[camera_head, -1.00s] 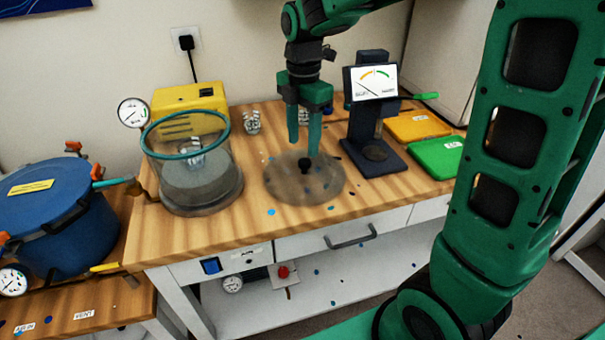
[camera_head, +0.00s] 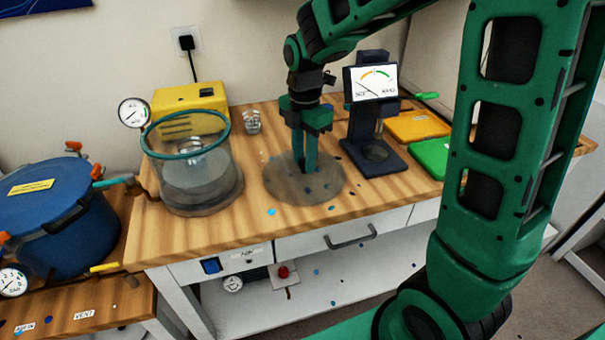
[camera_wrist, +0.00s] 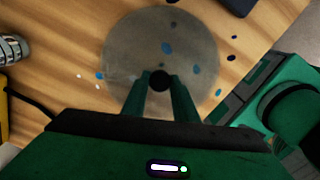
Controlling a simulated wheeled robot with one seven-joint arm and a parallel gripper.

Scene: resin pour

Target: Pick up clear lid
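The clear lid (camera_head: 280,190) is a round, see-through disc lying flat on the wooden bench. It also shows in the wrist view (camera_wrist: 125,60), with a black knob (camera_wrist: 160,81) at its middle. My gripper (camera_head: 304,176) points straight down over the lid's middle. In the wrist view, my gripper (camera_wrist: 160,80) has one finger on each side of the knob, and both fingertips look to be against it. The fingers hide the knob in the head view. The lid shows no lift off the bench.
A clear chamber with a teal rim (camera_head: 165,152) stands left of the lid, before a yellow pump (camera_head: 205,98). A dark gauge stand (camera_head: 372,155) is close on the right. Orange (camera_head: 418,126) and green (camera_head: 428,156) trays lie beyond it. Small coloured spots dot the bench.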

